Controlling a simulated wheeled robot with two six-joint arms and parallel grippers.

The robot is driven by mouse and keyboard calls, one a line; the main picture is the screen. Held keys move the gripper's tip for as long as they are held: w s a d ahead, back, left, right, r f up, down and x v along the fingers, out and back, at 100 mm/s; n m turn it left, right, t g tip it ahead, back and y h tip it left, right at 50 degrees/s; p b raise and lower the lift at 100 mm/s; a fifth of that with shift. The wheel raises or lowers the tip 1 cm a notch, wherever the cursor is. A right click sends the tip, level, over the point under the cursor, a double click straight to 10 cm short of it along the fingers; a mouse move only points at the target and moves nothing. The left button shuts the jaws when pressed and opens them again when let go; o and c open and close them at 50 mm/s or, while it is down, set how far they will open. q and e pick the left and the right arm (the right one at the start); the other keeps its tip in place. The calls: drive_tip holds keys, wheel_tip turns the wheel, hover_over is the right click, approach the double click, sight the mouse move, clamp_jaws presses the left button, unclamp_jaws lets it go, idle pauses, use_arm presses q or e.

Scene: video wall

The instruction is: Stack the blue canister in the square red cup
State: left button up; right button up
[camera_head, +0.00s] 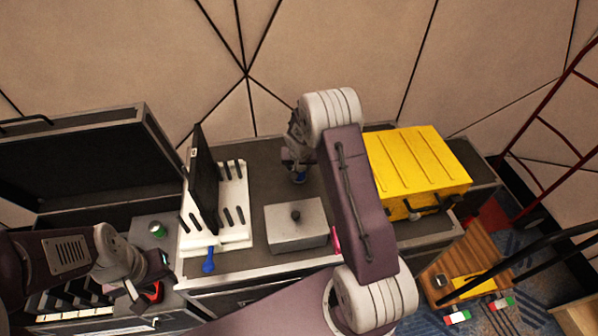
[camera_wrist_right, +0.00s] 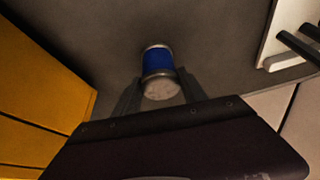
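The blue canister (camera_wrist_right: 158,61) has a pale end and sits between the fingers of my right gripper (camera_wrist_right: 158,84) in the right wrist view. The fingers lie close on both sides; I cannot tell whether they press on it. In the head view, this gripper (camera_head: 296,165) points down over the grey case top, with the blue canister (camera_head: 299,178) at its tips. A red object (camera_head: 152,292), apparently the square red cup, is at the lower left beside my left gripper (camera_head: 146,290). The arm partly hides it, and I cannot tell whether the fingers grip it.
A yellow case (camera_head: 418,165) stands right of my right arm. A grey box (camera_head: 296,226) sits in front of my right gripper. A white rack (camera_head: 236,210) with a dark panel stands left. A green can (camera_head: 157,230) and blue item (camera_head: 208,262) are nearby.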

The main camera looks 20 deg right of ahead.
drive_tip(key=shift+r, duration=0.25)
clamp_jaws()
wheel_tip(320, 180, up, 9)
drive_tip(key=shift+f+p, duration=0.2)
drive_tip(key=shift+p, duration=0.75)
drive_tip(key=shift+r, duration=0.45)
